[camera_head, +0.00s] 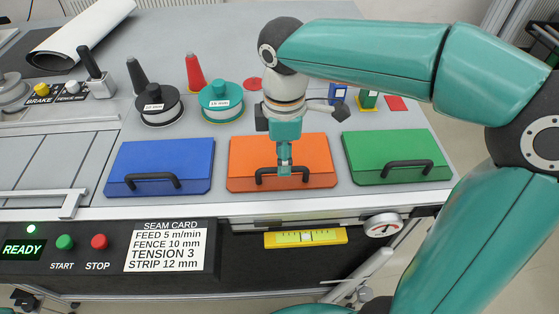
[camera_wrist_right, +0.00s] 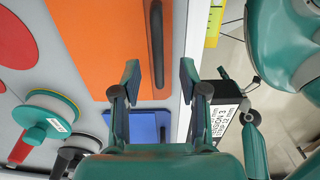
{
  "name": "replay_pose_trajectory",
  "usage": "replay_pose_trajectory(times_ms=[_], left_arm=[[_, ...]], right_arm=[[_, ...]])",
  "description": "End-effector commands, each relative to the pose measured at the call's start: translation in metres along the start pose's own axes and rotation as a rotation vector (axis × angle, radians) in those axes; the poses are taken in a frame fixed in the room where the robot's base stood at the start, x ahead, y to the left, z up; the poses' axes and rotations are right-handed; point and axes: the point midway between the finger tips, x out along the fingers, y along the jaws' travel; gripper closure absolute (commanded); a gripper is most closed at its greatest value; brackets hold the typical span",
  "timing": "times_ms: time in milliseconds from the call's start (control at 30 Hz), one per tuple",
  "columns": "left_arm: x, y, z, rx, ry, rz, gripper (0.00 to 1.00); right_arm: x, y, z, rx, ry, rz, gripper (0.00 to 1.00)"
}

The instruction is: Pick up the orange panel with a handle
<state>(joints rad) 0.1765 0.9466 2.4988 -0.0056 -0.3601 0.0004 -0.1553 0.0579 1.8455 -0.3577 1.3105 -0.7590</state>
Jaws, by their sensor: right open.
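The orange panel (camera_head: 310,150) lies flat on the grey work table, between a blue panel and a green panel, with a dark bar handle (camera_head: 310,171) along its near edge. My right gripper (camera_head: 285,165) reaches down over the orange panel at this handle, partly covering it. In the right wrist view the orange panel (camera_wrist_right: 105,40) fills the upper part. Its handle (camera_wrist_right: 156,40) lies ahead of the open fingers (camera_wrist_right: 159,78), in line with the gap between them. I see no contact with it. My left gripper is out of view.
The blue panel (camera_head: 160,160) and green panel (camera_head: 398,150) flank the orange one closely. Behind stand a black spool (camera_head: 160,110), a teal spool (camera_head: 222,112) and red cone (camera_head: 195,75). A yellow level (camera_head: 270,239) and a gauge (camera_head: 383,225) are at the front edge.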

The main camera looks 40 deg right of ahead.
Motion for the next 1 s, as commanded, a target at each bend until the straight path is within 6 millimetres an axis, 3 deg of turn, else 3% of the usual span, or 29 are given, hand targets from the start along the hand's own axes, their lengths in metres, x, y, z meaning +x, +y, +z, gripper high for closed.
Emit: replay_pose_trajectory(times_ms=[400, 667, 933, 1000], left_arm=[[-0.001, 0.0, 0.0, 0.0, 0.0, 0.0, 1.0], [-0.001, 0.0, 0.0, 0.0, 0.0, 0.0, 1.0], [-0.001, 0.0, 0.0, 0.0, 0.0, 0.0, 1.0], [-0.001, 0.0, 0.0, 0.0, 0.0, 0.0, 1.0]], right_arm=[[0.048, 0.003, -0.001, 0.001, -0.002, -0.001, 0.57], [0.051, 0.003, -0.001, 0.001, -0.001, 0.0, 0.57], [0.051, 0.003, -0.001, 0.001, -0.001, 0.0, 1.0], [0.051, 0.003, -0.001, 0.001, -0.001, 0.0, 1.0]])
